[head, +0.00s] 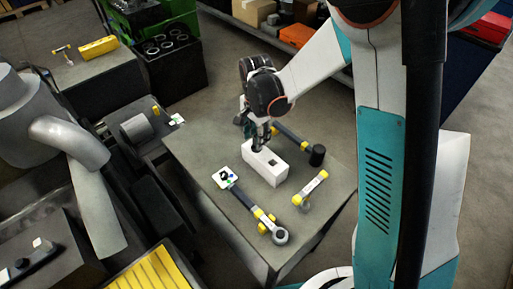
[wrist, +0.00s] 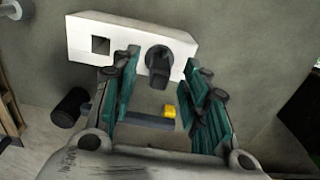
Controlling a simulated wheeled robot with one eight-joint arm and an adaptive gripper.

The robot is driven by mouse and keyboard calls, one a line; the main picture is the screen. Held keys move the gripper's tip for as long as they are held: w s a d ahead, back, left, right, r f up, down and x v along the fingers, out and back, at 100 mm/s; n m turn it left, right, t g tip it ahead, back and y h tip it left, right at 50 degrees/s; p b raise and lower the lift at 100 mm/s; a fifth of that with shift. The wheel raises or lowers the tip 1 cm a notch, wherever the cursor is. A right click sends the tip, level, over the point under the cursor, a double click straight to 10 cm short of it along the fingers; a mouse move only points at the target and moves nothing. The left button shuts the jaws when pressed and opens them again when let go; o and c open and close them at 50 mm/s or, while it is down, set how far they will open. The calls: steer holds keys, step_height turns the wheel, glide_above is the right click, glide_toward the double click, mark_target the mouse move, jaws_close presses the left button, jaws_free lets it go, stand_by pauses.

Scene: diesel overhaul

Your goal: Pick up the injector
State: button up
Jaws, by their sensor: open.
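A white block (head: 262,170) stands on the grey table; it also shows at the top of the wrist view (wrist: 85,45). The dark part in the block, which looks like the injector (wrist: 159,68), stands up from its right-hand hole in the wrist view. The block's other opening, a square hole (wrist: 101,45), looks empty. My gripper (head: 261,138) is over the block's far end in the head view. In the wrist view its teal fingers are open, one on each side of the dark part, with gaps visible. The dark part's lower end is hidden in the block.
A black cylinder (head: 317,155) and a yellow-ended tool (head: 315,188) are right of the block. A yellow-and-black tool with a ring end (head: 266,220) and a white card (head: 226,178) lie in front. Another tool (head: 290,137) lies behind. A grey engine (head: 80,160) stands left.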

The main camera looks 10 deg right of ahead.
step_height(320, 180, down, 3)
steer(key=shift+r, duration=0.15)
steer(key=shift+c, duration=0.3)
jaws_close()
steer(key=shift+r, duration=0.15)
step_height(320, 180, up, 25)
steer(key=p, duration=0.6)
steer(key=shift+f+p, duration=0.2)
steer(key=shift+p, duration=0.15)
stand_by(0.5)
